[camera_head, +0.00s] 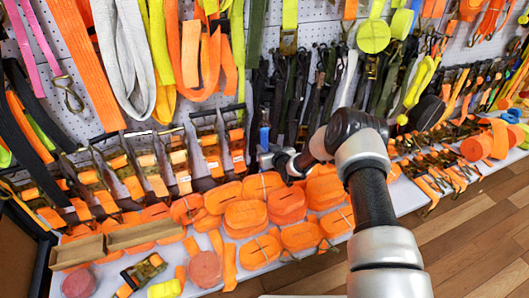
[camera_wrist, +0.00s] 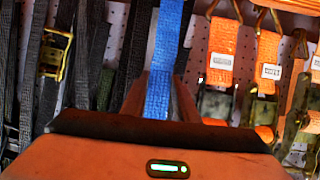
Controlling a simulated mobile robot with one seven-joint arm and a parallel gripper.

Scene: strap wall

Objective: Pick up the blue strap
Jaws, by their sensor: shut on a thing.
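The blue strap (camera_wrist: 168,45) hangs vertically in the middle of the wrist view, and its lower part runs between the fingers of my gripper (camera_wrist: 158,92). The fingers are shut on it. Its lower end is hidden behind the gripper body. In the head view a small piece of the blue strap (camera_head: 264,138) shows just above my gripper (camera_head: 266,157), in front of the strap wall. Most of the strap is hard to make out there.
Dark straps (camera_wrist: 95,60) hang close on the left, and orange ratchet straps (camera_wrist: 221,55) hang on the right. Below my arm, the white table (camera_head: 410,200) holds many rolled orange straps (camera_head: 246,214). Wooden floor (camera_head: 480,235) is clear at the right.

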